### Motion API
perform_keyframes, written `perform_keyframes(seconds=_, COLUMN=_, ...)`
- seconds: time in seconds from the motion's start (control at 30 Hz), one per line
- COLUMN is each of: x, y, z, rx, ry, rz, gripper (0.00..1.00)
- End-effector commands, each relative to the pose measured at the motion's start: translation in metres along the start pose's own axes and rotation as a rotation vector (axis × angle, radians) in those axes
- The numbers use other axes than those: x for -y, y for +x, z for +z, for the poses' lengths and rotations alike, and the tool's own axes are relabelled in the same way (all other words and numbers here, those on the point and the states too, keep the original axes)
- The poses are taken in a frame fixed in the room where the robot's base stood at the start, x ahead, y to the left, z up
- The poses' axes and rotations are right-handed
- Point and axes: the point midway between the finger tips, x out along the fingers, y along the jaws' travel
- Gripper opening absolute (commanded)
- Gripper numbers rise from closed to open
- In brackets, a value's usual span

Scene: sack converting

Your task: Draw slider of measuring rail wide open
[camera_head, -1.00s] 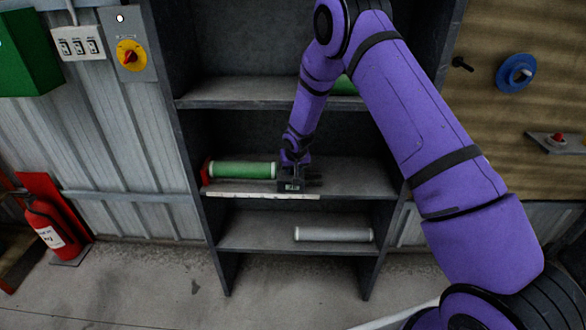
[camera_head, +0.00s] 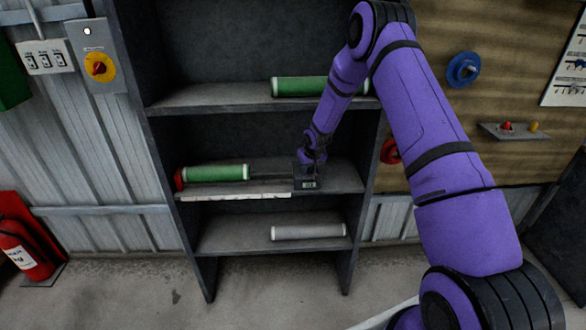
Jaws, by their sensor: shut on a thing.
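The slider (camera_head: 308,184) is a dark block with a small display on its front, on the middle shelf. A thin dark rail (camera_head: 271,178) runs left from it towards a green roll (camera_head: 214,173). A red end piece (camera_head: 179,180) stands at the roll's left end. A clear gap lies between the roll's right end and the slider. My gripper (camera_head: 308,168) points down at the top of the slider and is shut on it. The fingertips are dark and small, so their exact contact is hard to see.
A pale strip (camera_head: 236,196) runs along the middle shelf's front edge. Another green roll (camera_head: 298,87) lies on the shelf above, behind my arm. A white roll (camera_head: 308,232) lies on the shelf below. The shelf's right upright (camera_head: 368,165) is a short way right of the slider.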

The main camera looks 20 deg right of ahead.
Motion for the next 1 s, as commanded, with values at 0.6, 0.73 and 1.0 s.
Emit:
perform_keyframes(seconds=0.6, x=-0.025, y=-0.002, z=0.006, rx=0.002, ry=0.002, rz=0.003, gripper=0.00)
perform_keyframes(seconds=0.73, x=-0.025, y=-0.002, z=0.006, rx=0.002, ry=0.001, rz=0.003, gripper=0.56)
perform_keyframes(seconds=1.0, x=-0.023, y=-0.003, z=0.006, rx=0.001, ry=0.000, rz=0.001, gripper=0.56)
